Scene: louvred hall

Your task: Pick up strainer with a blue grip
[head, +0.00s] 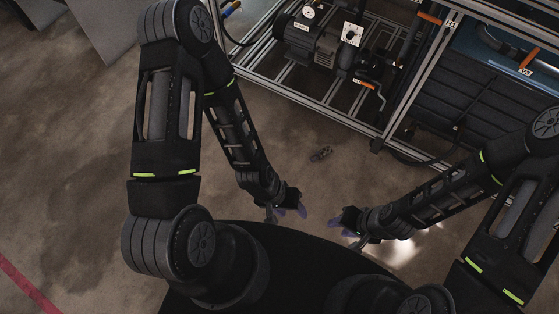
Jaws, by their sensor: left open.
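No strainer with a blue grip can be made out for certain in the head view. A small dark object (321,154) lies on the floor ahead of my grippers, too small to identify; no blue shows on it. My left gripper (291,211) is open and empty, its purplish fingers apart, above the front edge of my dark base. My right gripper (341,226) is to the right of it and points toward it. Its fingers are small and dark, and their opening is unclear. Neither gripper touches the small object.
A metal-framed rig (340,118) stands at the back, carrying a dark motor (311,42), a gauge (309,12) and pipes with orange handles. A dark louvred panel (470,95) is at right. Concrete floor (300,180) is clear around the small object. A red line (25,285) crosses the lower left.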

